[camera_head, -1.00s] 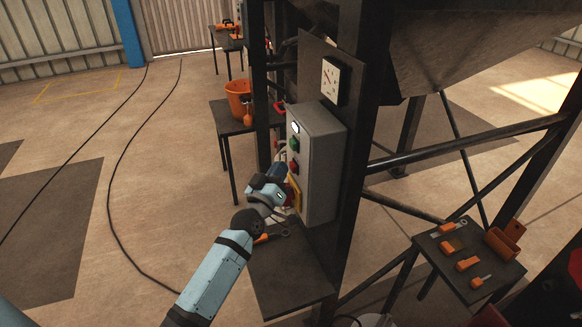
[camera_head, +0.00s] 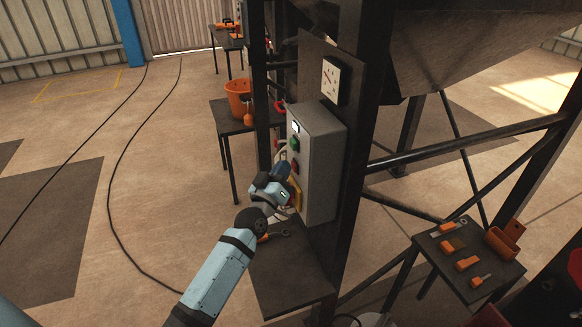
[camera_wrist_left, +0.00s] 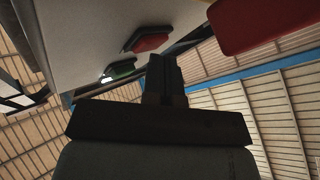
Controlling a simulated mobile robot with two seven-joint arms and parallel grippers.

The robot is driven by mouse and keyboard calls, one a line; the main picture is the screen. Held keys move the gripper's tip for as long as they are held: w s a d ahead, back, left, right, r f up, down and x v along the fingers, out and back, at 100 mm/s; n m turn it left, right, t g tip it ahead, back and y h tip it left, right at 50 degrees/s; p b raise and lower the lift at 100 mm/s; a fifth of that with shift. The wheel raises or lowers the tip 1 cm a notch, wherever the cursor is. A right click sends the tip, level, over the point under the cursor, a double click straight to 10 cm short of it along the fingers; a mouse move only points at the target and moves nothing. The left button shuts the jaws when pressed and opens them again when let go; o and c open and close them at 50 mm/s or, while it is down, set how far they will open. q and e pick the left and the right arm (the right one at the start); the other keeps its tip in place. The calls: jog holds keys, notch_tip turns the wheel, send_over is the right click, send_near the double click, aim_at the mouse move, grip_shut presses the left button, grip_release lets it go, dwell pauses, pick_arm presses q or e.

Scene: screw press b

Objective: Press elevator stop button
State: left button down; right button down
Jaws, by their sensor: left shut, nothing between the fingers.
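A grey control box (camera_head: 320,165) is mounted on a dark steel post. On its left-facing side are a white lamp (camera_head: 296,127), a green button (camera_head: 294,144) and a red button (camera_head: 295,166), with a yellow plate (camera_head: 296,192) lower down. My left gripper (camera_head: 283,163) is shut and empty, beside this face. In the left wrist view the shut fingers (camera_wrist_left: 163,78) point up along the panel, near the red button (camera_wrist_left: 152,42) and green button (camera_wrist_left: 123,70). A large red part (camera_wrist_left: 255,25) is close at upper right. Contact cannot be told. My right gripper is not in view.
A dark shelf (camera_head: 285,280) with a tool lies below the box. A side table (camera_head: 470,262) with orange tools stands right. An orange bucket (camera_head: 238,97) stands on a table behind. Steel braces (camera_head: 460,145) cross at right; floor at left is open apart from cables.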

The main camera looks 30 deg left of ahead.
pick_arm(q)
jog(key=shift+s+a, duration=0.1)
dwell(0.3)
jog(key=shift+s+a, duration=0.45)
jog(key=shift+s, duration=0.1)
jog(key=s+a+p, duration=0.1)
jog(key=s+a, duration=0.2)
jog(key=shift+s+a, duration=0.1)
jog(key=shift+s, duration=0.3)
dwell(0.7)
jog(key=s+d+f+m+g+h+p, duration=0.1)
jog(key=s+d+f+m+g, duration=0.3)
jog(key=s+d+f, duration=0.5)
jog(key=s+d+f+m+g+h+p, duration=0.2)
jog(key=s+d+f+m+g, duration=0.3)
jog(key=s+d+f, duration=0.4)
jog(key=s+f+g+h, duration=0.1)
jog(key=s+f, duration=0.2)
jog(key=s, duration=0.4)
